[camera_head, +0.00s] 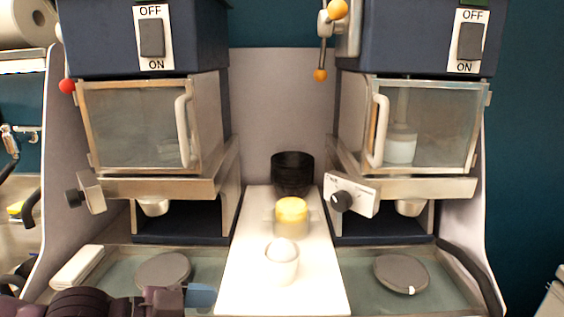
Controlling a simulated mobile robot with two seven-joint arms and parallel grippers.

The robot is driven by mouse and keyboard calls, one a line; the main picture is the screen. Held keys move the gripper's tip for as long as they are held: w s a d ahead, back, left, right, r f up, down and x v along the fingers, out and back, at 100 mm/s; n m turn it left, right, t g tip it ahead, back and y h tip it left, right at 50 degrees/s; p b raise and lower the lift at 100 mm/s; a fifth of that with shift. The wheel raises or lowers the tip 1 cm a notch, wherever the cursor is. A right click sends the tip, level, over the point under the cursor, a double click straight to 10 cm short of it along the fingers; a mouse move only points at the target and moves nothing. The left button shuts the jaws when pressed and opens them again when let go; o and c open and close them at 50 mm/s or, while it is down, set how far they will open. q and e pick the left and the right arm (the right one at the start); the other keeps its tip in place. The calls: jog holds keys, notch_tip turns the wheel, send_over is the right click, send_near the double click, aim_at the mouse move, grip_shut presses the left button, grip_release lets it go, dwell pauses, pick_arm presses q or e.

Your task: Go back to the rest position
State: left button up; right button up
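My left gripper (200,296) reaches in from the lower left, low in front of the left machine's tray. One blue fingertip shows, pointing right, a little left of the white board. I cannot tell whether its fingers are apart, and I see nothing held. My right gripper is not in view. On the white board (245,270) stand a black bowl or stack of bowls (292,174) at the back, a container with yellow contents (291,213) in the middle, and a white cup with a rounded white top (282,264) at the front.
A left machine (150,125) and a right machine (425,125) flank the board, each with a glass door and an OFF/ON switch. Grey discs lie in the left tray (163,270) and right tray (401,274). A white block (77,267) lies at the left. The board's front is clear.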

pick_arm(q)
jog(key=s+a+f+n+t+y, duration=0.1)
jog(key=a+f+n+t+y, duration=0.2)
jog(key=f, duration=0.4)
jog(key=s+a+f+n+y, duration=0.2)
jog(key=a+f+n+y, duration=0.15)
jog(key=f, duration=0.25)
jog(key=s+a+f+n+g+y, duration=0.5)
jog(key=s+a+f+n+y, duration=0.2)
jog(key=s+a+f, duration=0.5)
jog(key=w+d+f+t, duration=0.1)
jog(key=w+f+t, duration=0.5)
jog(key=f+t, duration=0.1)
jog(key=shift+w+d+f+m+t+h, duration=0.2)
jog(key=shift+w+f+m+t+h, duration=0.2)
jog(key=shift+t, duration=0.2)
